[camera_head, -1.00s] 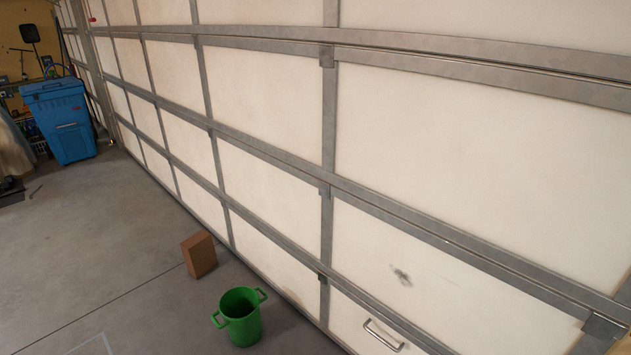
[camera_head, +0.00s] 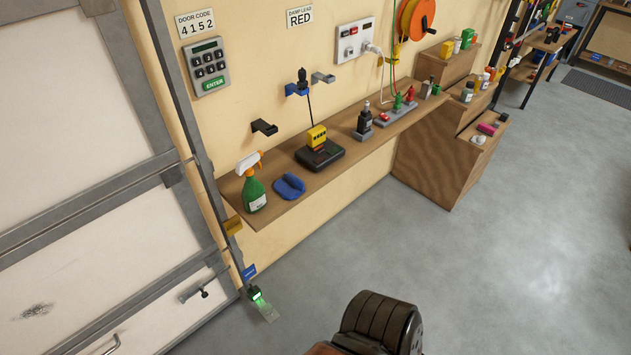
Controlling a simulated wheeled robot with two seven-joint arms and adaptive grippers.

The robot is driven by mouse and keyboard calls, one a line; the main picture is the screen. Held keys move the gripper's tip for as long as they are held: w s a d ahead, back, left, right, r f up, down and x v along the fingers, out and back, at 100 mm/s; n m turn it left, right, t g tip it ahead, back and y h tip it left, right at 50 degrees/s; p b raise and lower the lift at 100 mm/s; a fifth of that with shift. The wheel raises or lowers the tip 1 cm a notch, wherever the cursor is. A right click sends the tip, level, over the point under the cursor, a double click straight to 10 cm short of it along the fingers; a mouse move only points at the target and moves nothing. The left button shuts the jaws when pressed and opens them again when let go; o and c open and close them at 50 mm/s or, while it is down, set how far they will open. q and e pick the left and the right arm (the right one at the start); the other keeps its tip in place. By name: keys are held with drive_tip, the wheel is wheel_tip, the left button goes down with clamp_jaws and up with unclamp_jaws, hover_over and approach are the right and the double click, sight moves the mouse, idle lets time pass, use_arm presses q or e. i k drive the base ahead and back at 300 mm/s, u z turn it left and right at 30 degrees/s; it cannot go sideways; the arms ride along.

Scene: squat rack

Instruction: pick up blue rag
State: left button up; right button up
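The blue rag (camera_head: 289,186) lies crumpled on a wooden wall shelf (camera_head: 290,212), near the shelf's left end. It sits just right of a green spray bottle (camera_head: 254,194) with an orange and white head, and left of a black device with a yellow box on top (camera_head: 319,148). Neither of my grippers shows in the head view.
A wooden stepped cabinet (camera_head: 436,165) stands on the floor at the shelf's right end. The garage door (camera_head: 80,130) and its rail are on the left. A dark rounded object (camera_head: 378,320) is at the bottom edge. Grey floor around it is open.

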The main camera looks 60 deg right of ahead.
sight(290, 187)
drive_tip(key=z, duration=3.55)
drive_tip(key=i, duration=0.6)
drive_tip(key=u, duration=0.05)
